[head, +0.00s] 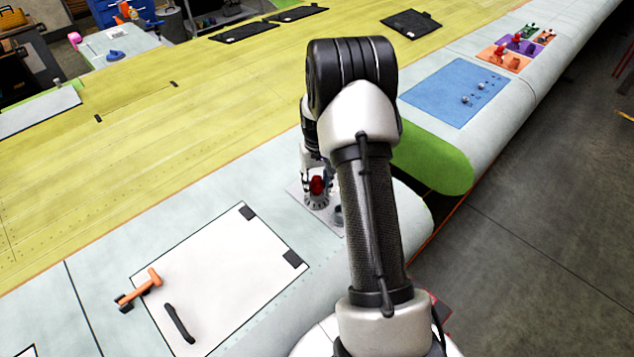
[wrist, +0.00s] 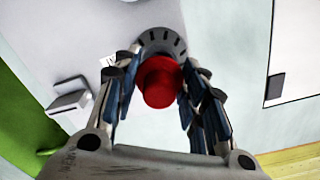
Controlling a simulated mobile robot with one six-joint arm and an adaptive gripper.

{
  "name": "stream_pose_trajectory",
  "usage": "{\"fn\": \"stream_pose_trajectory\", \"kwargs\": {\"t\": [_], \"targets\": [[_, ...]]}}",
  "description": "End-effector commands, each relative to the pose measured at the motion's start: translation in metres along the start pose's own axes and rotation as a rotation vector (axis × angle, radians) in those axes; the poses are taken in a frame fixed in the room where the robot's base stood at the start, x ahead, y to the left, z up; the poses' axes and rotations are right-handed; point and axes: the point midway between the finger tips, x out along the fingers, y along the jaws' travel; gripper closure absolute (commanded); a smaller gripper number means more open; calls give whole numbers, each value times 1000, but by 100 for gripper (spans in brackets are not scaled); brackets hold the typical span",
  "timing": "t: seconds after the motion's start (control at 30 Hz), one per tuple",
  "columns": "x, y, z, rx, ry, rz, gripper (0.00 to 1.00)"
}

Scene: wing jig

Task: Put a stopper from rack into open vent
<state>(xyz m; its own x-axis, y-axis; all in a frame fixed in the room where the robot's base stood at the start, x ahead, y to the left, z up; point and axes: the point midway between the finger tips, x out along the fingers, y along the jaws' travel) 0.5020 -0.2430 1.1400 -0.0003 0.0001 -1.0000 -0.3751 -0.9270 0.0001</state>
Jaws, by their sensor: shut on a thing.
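My gripper (wrist: 160,92) is shut on a red stopper (wrist: 160,82), its fingers on both sides of it. The stopper (head: 317,184) also shows in the head view, at the end of my arm. A grey round vent with a notched rim (wrist: 162,42) lies just beyond the stopper in the wrist view; the vent (head: 317,203) is right below it in the head view. The stopper covers part of the vent, so I cannot tell whether it touches or enters it. I cannot make out which thing is the stopper rack.
A grey hinged part (wrist: 70,100) stands beside the vent. A white panel (head: 215,275) holds an orange-handled tool (head: 142,288) and a black handle (head: 179,323). Farther off lie a blue mat (head: 455,90) with small metal parts and an orange tray (head: 503,59) with pieces.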

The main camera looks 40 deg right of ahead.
Motion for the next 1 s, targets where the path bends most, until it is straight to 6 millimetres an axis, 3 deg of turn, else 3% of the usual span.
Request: {"fn": "stream_pose_trajectory", "kwargs": {"t": [1.0], "targets": [[13,0,0,0,0,0,84]]}}
